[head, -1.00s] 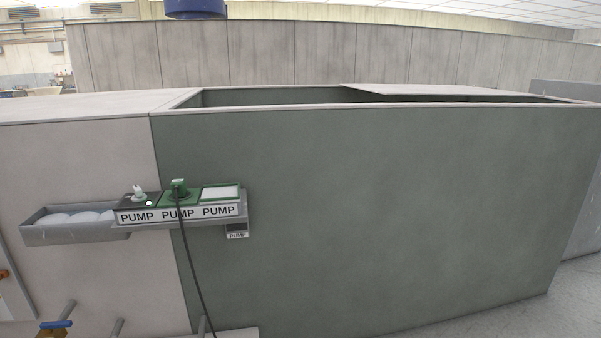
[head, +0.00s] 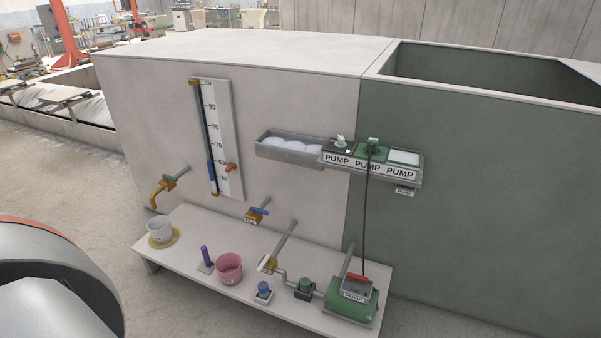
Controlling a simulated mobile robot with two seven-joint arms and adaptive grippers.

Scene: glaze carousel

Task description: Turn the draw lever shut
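Three brass valves show on the front of the pale cabinet in the head view. The left one is a spout tap (head: 162,192) with a small green handle, above a white cup (head: 160,229). The right valve (head: 266,264) has a pale lever and sits low on a slanted grey pipe. I cannot tell from lettering which one is the draw lever. Neither of my grippers is in view.
A bench (head: 195,286) below holds a pink pot (head: 229,268), a purple handle (head: 206,256) and a green pump (head: 352,304). A scale (head: 225,130) is on the cabinet front. A grey tray (head: 275,154) and pump switches (head: 370,165) stick out from it.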

